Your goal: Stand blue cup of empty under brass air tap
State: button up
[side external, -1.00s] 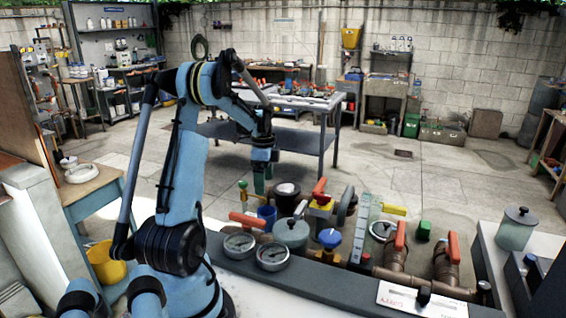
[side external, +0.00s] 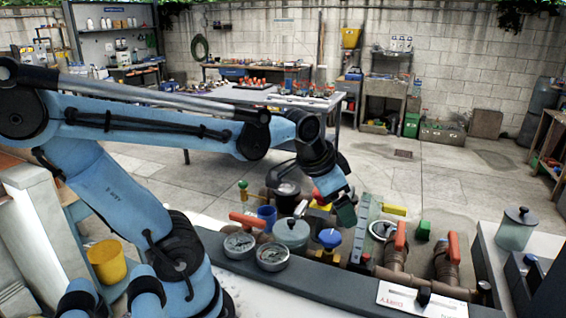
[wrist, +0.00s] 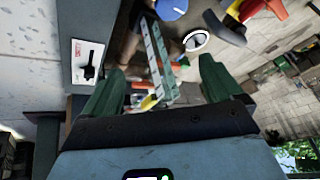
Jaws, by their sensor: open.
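The blue cup (side external: 267,217) stands upright among the pipework in the side view, left of the grey-lidded pot. A small brass-yellow tap-like fitting (side external: 243,191) rises just behind and left of it; whether it is the brass air tap I cannot tell, nor whether the cup is directly under it. My gripper (side external: 346,217) is well to the right of the cup, beside the pale green slotted strip (side external: 364,222). In the wrist view my gripper (wrist: 162,66) is open, its green fingers wide apart with the strip (wrist: 158,58) seen between them. I cannot make out the cup there.
Near the gripper are a blue handwheel (side external: 330,238), red-handled valves (side external: 400,236) and a white-rimmed round gauge (side external: 383,230). Two gauges (side external: 272,257) sit in front of the grey-lidded pot (side external: 291,233). A dark ledge (side external: 310,275) runs along the front. Open floor lies behind.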

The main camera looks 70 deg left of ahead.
jog(key=s+d+n+t+h, duration=0.1)
jog(key=s+d, duration=0.1)
jog(key=d, duration=0.3)
jog(key=shift+s+d+f+t, duration=0.15)
jog(key=shift+d+f+t, duration=0.2)
jog(key=shift+f, duration=0.1)
jog(key=shift+o, duration=0.7)
jog(key=w+a+r+m+g, duration=0.3)
jog(key=w+a+r, duration=0.2)
jog(key=a, duration=0.4)
jog(key=w+a+r+m+g, duration=0.35)
jog(key=w+a, duration=0.25)
jog(key=a, duration=0.4)
jog(key=a+m+g, duration=0.1)
jog(key=a+m, duration=0.1)
jog(key=a, duration=0.6)
jog(key=shift+h, duration=0.4)
jog(key=f, duration=0.6)
jog(key=d+f, duration=0.1)
jog(key=f, duration=0.3)
jog(key=shift+s+f, duration=0.1)
jog(key=shift+s, duration=0.2)
